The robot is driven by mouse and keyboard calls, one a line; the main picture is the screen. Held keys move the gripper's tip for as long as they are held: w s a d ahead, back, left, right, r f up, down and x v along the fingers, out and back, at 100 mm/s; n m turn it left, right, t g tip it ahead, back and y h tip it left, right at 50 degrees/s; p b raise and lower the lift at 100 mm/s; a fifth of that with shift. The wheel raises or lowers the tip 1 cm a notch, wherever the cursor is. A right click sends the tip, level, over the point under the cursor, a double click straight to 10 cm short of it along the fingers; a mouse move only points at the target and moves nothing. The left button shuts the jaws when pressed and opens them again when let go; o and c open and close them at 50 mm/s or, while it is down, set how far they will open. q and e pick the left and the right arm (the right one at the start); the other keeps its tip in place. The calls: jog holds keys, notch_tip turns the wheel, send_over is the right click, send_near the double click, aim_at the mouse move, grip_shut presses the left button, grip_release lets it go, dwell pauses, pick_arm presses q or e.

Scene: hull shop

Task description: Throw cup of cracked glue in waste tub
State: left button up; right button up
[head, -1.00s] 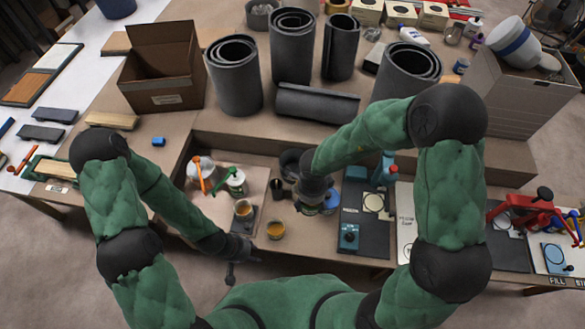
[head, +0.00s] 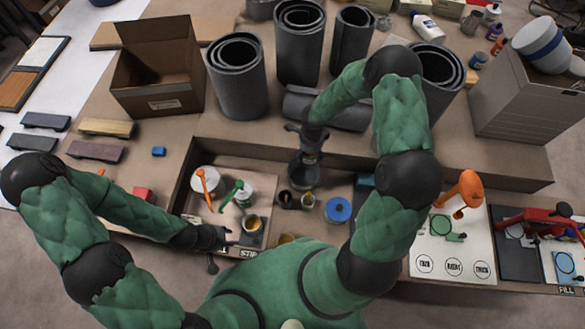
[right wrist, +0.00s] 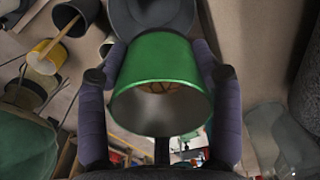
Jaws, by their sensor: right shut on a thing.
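My right gripper (right wrist: 160,85) is shut on a green cup (right wrist: 157,75), one finger on each side. The cup's mouth faces the wrist camera, showing a grey inside and a brown, cracked-looking patch deep within. In the head view my right gripper (head: 308,138) is over or just behind a dark round tub (head: 303,178), likely the waste tub; the cup is mostly hidden there. The tub seems to show at the top of the right wrist view (right wrist: 150,14). My left gripper (head: 217,250) is low by the bench's front edge; its fingers are unclear.
A cup of amber glue (head: 253,224) stands on the stirring board. Small dark cups (head: 285,198) and a blue-lidded can (head: 338,210) stand before the tub. Grey rolls (head: 237,78) and an open cardboard box (head: 160,80) line the raised shelf behind.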

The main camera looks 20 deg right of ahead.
notch_tip(320, 180, down, 6)
jog(key=b, duration=0.9)
jog(key=o, duration=1.2)
jog(key=shift+o, duration=0.2)
notch_tip(320, 180, up, 12)
jog(key=shift+s+r, duration=0.1)
